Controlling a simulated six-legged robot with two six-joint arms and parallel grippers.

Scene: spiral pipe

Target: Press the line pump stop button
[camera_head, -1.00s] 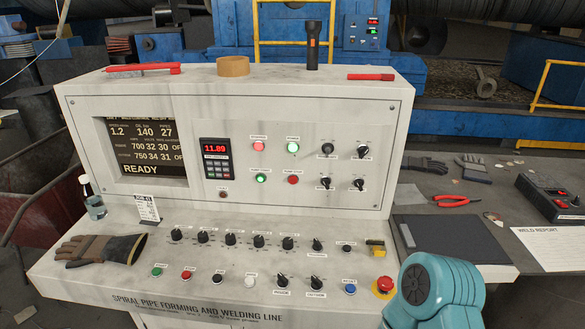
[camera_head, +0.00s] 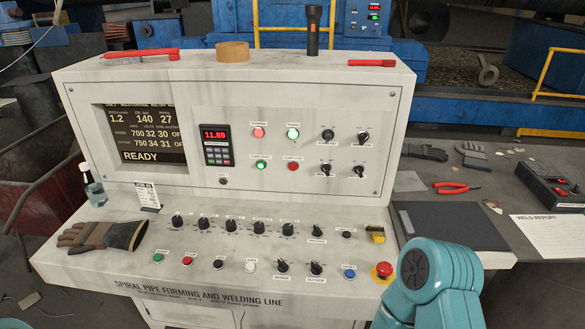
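The line pump stop button appears to be the red round button (camera_head: 293,166) on the upright panel of the white console (camera_head: 330,210), right of a green button (camera_head: 261,165); the small label above it is hard to read. A teal link of my own arm stands at the lower right, in front of the console's corner. Neither of my grippers is in view, and nothing of mine covers the red button.
The sloped lower panel holds several black knobs, coloured buttons and a red emergency stop (camera_head: 382,270). A flashlight (camera_head: 313,30) and tape roll (camera_head: 232,52) stand on top. A side table (camera_head: 520,200) is at right.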

